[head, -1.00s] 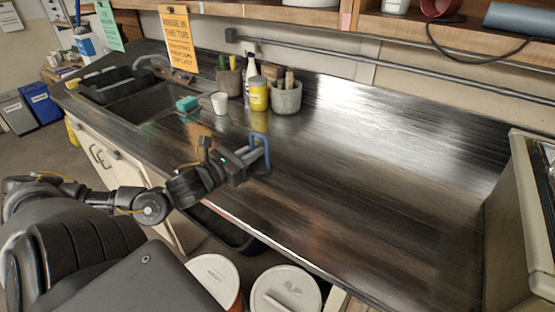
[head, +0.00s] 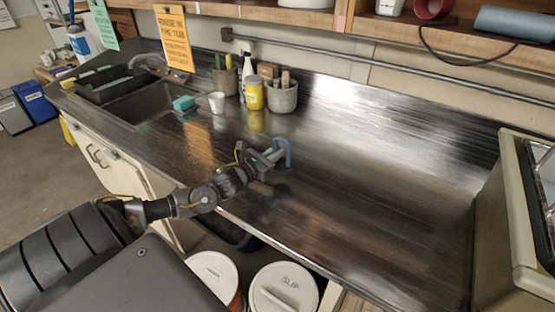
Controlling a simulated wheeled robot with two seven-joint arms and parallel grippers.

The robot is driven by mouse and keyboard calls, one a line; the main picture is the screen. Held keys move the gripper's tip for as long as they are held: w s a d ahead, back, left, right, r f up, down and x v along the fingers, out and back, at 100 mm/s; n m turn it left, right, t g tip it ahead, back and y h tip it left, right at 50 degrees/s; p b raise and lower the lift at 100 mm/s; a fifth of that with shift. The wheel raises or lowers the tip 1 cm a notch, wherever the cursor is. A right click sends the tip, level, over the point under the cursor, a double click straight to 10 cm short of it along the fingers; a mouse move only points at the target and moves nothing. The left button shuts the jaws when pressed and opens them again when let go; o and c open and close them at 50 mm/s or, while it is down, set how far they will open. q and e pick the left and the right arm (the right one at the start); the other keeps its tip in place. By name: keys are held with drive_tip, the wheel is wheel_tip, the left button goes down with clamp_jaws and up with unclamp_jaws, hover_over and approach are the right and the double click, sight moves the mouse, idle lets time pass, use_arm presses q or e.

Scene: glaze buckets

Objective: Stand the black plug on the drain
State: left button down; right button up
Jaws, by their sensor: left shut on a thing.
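My left gripper (head: 274,155) is above the dark counter, right of the sink (head: 170,100). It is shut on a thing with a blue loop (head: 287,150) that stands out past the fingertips. What else hangs from the loop is hidden or too dark to tell. I cannot make out a black plug against the dark counter. The drain cannot be made out either; the sink is seen at a slant. My right gripper is not in view.
A beige box (head: 502,220) stands at the right. White-lidded buckets (head: 283,290) are below the front edge. The middle counter is clear.

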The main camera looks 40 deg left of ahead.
sight(278, 162)
use_arm(q)
drive_tip(key=shift+w+f, duration=0.55)
drive_tip(key=shift+f, duration=0.1)
wheel_tip(278, 162, down, 3)
drive_tip(key=shift+w+f+p, duration=0.15)
drive_tip(key=shift+p, duration=0.7)
drive_tip(key=c, duration=1.9)
unclamp_jaws()
drive_tip(key=shift+f, duration=0.2)
drive_tip(key=shift+c, duration=0.2)
drive_tip(key=o, duration=0.5)
drive_tip(key=shift+c, duration=0.2)
